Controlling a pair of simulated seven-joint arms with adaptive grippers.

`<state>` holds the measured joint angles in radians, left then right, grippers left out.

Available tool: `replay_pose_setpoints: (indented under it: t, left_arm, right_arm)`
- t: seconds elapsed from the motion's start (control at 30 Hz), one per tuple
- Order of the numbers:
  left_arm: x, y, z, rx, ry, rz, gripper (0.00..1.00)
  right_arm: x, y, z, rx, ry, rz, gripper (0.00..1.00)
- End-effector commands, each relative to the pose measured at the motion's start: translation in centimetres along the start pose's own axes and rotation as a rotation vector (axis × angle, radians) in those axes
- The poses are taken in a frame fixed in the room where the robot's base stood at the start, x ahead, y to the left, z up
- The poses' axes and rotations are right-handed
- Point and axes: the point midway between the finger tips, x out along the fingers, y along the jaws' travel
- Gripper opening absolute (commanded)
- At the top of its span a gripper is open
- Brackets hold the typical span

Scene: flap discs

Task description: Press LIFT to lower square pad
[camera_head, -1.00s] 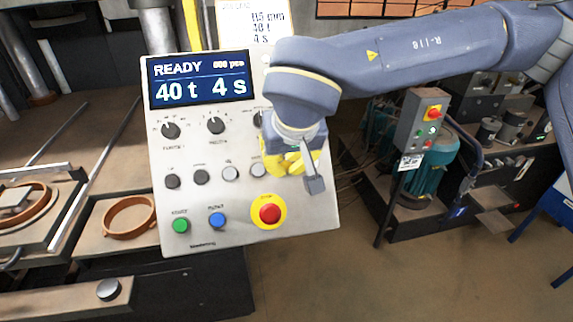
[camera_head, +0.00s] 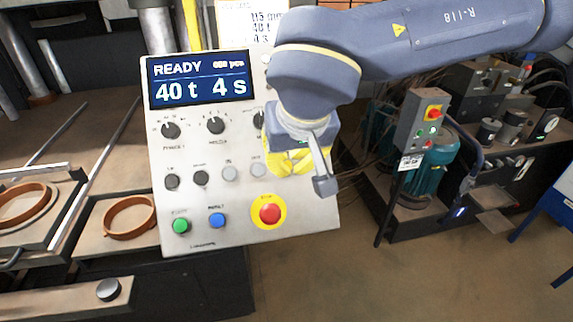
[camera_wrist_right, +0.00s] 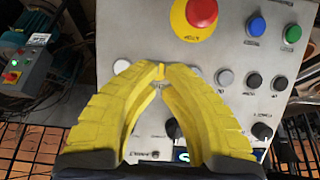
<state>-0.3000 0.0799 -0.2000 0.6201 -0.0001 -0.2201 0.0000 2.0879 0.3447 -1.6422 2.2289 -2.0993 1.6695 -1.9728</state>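The grey control panel (camera_head: 240,225) stands upright, with READY, 40 t and 4 s on its screen (camera_head: 200,80). A row of black and grey buttons crosses its middle, including a black one (camera_head: 172,181) and a light one (camera_head: 257,169); the labels are too blurred to read. My right gripper (camera_wrist_right: 160,72) has its yellow fingertips together over this row in the right wrist view, hiding part of it. I cannot tell whether the tips touch a button. No square pad shows in the brown ring (camera_head: 50,195) at the left edge. My left gripper is out of view.
A red stop button on a yellow disc (camera_head: 268,212) is just below the gripper, with blue (camera_head: 217,220) and green (camera_head: 181,226) buttons to its left. A second ring (camera_head: 129,217) lies on the press table. A small control box (camera_head: 418,125) stands at right.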

Motion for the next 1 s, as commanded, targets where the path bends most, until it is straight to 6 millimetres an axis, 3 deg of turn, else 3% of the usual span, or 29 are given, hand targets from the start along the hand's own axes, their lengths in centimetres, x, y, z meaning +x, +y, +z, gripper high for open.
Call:
replay_pose_setpoints:
  t: [0.5, 1.0]
  left_arm:
    - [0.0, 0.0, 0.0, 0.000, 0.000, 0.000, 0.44]
    - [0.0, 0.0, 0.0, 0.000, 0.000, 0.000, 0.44]
  right_arm:
    - [-2.8, 0.0, 1.1, -0.001, 0.001, 0.000, 0.00]
    - [-2.9, 0.0, 1.3, 0.000, -0.001, -0.001, 0.00]
